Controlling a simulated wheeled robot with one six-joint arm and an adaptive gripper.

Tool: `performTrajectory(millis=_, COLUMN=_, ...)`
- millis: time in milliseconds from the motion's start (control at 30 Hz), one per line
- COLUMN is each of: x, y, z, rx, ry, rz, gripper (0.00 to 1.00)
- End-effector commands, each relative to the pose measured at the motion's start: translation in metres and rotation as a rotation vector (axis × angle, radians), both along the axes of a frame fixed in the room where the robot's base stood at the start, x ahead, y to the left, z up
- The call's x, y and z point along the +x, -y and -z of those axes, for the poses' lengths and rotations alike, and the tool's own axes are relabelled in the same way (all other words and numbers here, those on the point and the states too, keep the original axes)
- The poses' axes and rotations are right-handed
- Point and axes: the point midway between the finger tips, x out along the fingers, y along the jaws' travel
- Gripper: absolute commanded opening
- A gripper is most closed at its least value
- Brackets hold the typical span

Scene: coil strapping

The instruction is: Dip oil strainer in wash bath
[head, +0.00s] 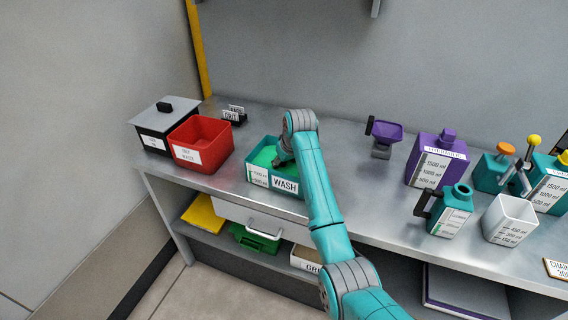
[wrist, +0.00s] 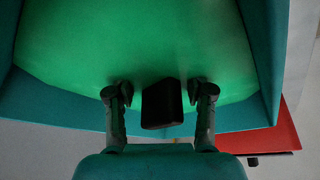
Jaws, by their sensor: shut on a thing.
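The wash bath (head: 285,184) is a teal open box with a WASH label and green liquid (head: 264,156) inside. In the wrist view the teal walls (wrist: 262,60) surround the green liquid (wrist: 140,45). My gripper (head: 283,160) is at the bath, low over the liquid. In the wrist view my gripper (wrist: 160,93) is shut on a black block (wrist: 161,106), which looks like the handle of the oil strainer. The strainer's body is not visible; whether it is under the liquid I cannot tell.
A red bin (head: 200,145) stands left of the bath, with a grey-lidded black box (head: 153,138) beyond it. Bench space is clear between bath and funnel.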

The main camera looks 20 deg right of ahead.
Motion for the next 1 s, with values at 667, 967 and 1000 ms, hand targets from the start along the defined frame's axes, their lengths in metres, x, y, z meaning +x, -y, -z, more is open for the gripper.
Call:
performTrajectory(millis=667, x=0.0, y=0.0, z=-0.01, rx=0.0, ry=0.002, rz=0.0, gripper=0.04)
performTrajectory(millis=967, x=0.0, y=0.0, z=-0.013, rx=0.0, ry=0.001, rz=0.0, gripper=0.04)
performTrajectory(millis=1000, x=0.0, y=0.0, z=-0.013, rx=0.0, ry=0.001, rz=0.0, gripper=0.04)
